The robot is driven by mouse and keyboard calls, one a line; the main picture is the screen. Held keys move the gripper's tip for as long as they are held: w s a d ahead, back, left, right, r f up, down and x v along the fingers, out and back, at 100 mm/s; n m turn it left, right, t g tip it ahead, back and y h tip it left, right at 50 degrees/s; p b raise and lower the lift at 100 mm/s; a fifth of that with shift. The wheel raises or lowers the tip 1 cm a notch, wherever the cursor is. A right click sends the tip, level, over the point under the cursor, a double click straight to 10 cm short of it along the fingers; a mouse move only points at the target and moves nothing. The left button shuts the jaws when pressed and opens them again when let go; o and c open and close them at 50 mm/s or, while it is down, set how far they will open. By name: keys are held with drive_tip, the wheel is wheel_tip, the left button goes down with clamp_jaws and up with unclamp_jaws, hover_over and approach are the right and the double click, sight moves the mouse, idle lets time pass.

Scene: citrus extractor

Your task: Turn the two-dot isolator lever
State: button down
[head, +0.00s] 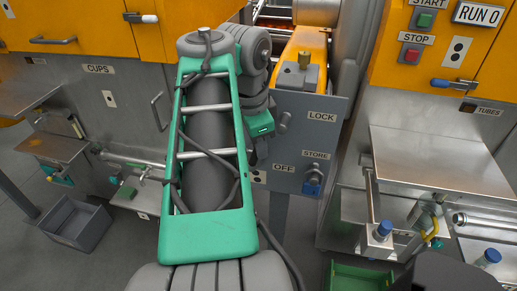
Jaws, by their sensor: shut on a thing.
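The grey isolator panel (300,150) stands at the centre, marked LOCK, OFF and STORE. A small plate with dots (259,177) sits beside OFF, at the panel's left edge. My arm reaches across the left of the panel. The green and dark end of my gripper (260,127) shows only partly, close in front of the panel's left side. Its fingertips are hidden behind my arm. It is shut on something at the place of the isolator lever. The lever itself is hidden, so its angle cannot be told.
A blue padlock-like piece (312,187) hangs under STORE, and a metal knob (283,122) juts out below LOCK. A blue-tipped handle (453,85) is on the right orange cabinet. A steel shelf (430,155) juts out at right. A grey bin (75,222) stands at left.

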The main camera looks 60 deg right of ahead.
drive_tip(key=c, duration=1.3)
unclamp_jaws()
drive_tip(key=shift+c, duration=0.2)
drive_tip(key=p+v, duration=0.5)
drive_tip(key=v, duration=0.2)
drive_tip(key=shift+r, duration=0.4)
drive_tip(key=shift+a, duration=0.1)
drive_tip(key=shift+c, duration=0.5)
